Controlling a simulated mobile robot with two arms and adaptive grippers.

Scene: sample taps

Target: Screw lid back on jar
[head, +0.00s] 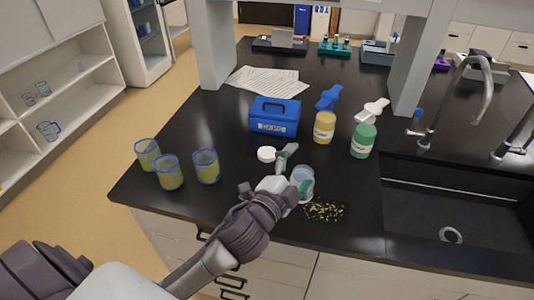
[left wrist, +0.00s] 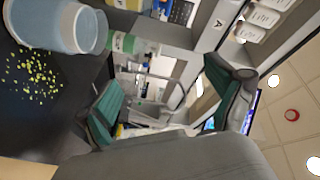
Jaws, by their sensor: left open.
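A small translucent pale-blue jar (head: 304,178) stands near the front edge of the black counter; its top looks open. It also shows at the upper left of the left wrist view (left wrist: 62,24). A round white lid (head: 266,154) lies flat on the counter, left of and behind the jar. My left gripper (head: 292,166) is beside the jar on its left, with one finger near the lid. Its green-padded fingers (left wrist: 160,95) are wide apart with nothing between them. Whether it touches the jar I cannot tell. My right gripper is out of view.
Three blue-rimmed beakers (head: 206,167) stand left. A sink (head: 455,215) is at right.

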